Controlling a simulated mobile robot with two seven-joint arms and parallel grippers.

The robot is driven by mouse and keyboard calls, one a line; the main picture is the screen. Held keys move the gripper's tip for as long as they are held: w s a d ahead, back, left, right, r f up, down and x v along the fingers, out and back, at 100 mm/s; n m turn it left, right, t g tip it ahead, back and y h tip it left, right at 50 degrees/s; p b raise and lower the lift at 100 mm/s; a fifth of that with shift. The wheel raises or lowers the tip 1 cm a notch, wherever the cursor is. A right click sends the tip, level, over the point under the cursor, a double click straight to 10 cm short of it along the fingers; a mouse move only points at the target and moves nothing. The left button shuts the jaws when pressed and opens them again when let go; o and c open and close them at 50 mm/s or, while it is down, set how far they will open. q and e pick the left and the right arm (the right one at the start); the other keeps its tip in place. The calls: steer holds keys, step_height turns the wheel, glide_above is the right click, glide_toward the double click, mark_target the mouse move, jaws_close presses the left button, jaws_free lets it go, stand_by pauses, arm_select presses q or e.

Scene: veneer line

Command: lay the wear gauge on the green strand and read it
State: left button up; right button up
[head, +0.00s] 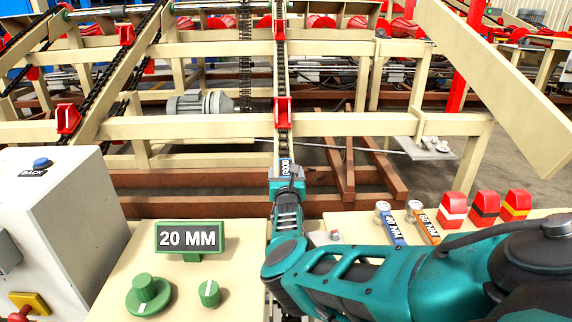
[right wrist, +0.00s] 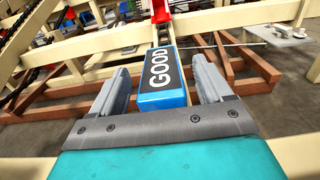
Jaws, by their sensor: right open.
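The wear gauge is a small blue block with a black face reading "GOOD" (right wrist: 163,72); it also shows in the head view (head: 285,168). It lies at the near end of the middle chain strand (head: 282,70), in line with it. I cannot make out green on this strand. My right gripper (head: 287,186) is at the gauge. In the right wrist view its two grey fingers (right wrist: 161,66) stand apart on either side of the block, with gaps visible. The contact under the gauge is hidden. My left gripper is not in view.
A green "20 MM" sign (head: 189,238) and green knobs (head: 148,294) are on the cream panel at left. A grey box with a blue BACK button (head: 41,163) stands far left. Red chain dogs (head: 283,112) and beige rails surround the strand. Red-capped blocks (head: 454,209) sit right.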

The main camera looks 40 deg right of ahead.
steer(key=p+v, duration=0.2)
steer(key=v, duration=0.1)
steer(key=shift+s+a+r, duration=0.2)
steer(key=shift+s+a+f+p, duration=0.1)
steer(key=shift+s+a+p, duration=0.25)
steer(key=shift+s+p, duration=0.15)
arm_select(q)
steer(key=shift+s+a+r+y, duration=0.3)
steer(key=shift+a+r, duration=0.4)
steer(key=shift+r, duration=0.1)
arm_select(e)
steer(key=shift+f, duration=0.1)
